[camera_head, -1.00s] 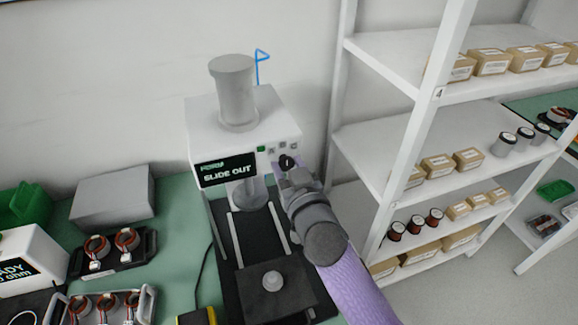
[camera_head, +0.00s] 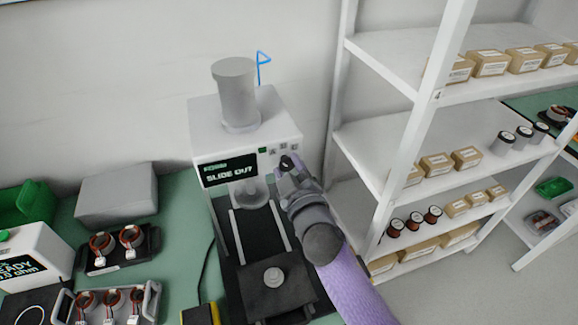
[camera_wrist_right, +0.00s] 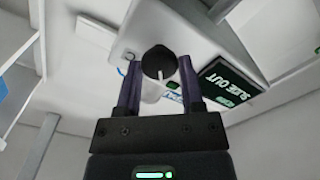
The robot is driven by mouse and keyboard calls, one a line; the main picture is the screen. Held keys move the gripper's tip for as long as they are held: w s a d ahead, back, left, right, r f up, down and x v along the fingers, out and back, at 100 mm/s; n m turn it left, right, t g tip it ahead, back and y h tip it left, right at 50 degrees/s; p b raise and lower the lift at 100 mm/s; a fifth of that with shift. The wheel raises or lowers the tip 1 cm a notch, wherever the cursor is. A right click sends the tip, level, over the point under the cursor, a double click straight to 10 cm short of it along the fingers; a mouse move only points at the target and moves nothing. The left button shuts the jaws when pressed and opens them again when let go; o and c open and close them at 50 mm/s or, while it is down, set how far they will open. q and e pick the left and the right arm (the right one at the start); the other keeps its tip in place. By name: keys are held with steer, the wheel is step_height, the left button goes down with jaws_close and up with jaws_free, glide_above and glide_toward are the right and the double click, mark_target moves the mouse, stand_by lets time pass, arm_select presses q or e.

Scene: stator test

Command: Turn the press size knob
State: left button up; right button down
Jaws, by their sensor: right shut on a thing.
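The press (camera_head: 241,130) is a white machine with a grey cylinder on top, standing on the green bench. Its dark display (camera_head: 228,171) reads "SLIDE OUT". The black round size knob (camera_head: 287,162) is on the front face, right of the display. My right gripper (camera_head: 289,170) is at the knob. In the right wrist view the knob (camera_wrist_right: 160,63) lies between the two fingers of the right gripper (camera_wrist_right: 160,80), which is shut on it. A white pointer mark shows on the knob's face. My left gripper is not in view.
Below the press is a black slide plate (camera_head: 275,285) with rails. Trays of copper-wound stators (camera_head: 117,247) stand at left beside a grey box (camera_head: 117,200). A white shelf rack (camera_head: 440,120) with boxes stands close to my right arm.

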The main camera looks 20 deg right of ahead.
steer(key=shift+n, duration=0.5)
steer(key=shift+c, duration=1.2)
jaws_free()
steer(key=s, duration=1)
steer(key=shift+d, duration=0.15)
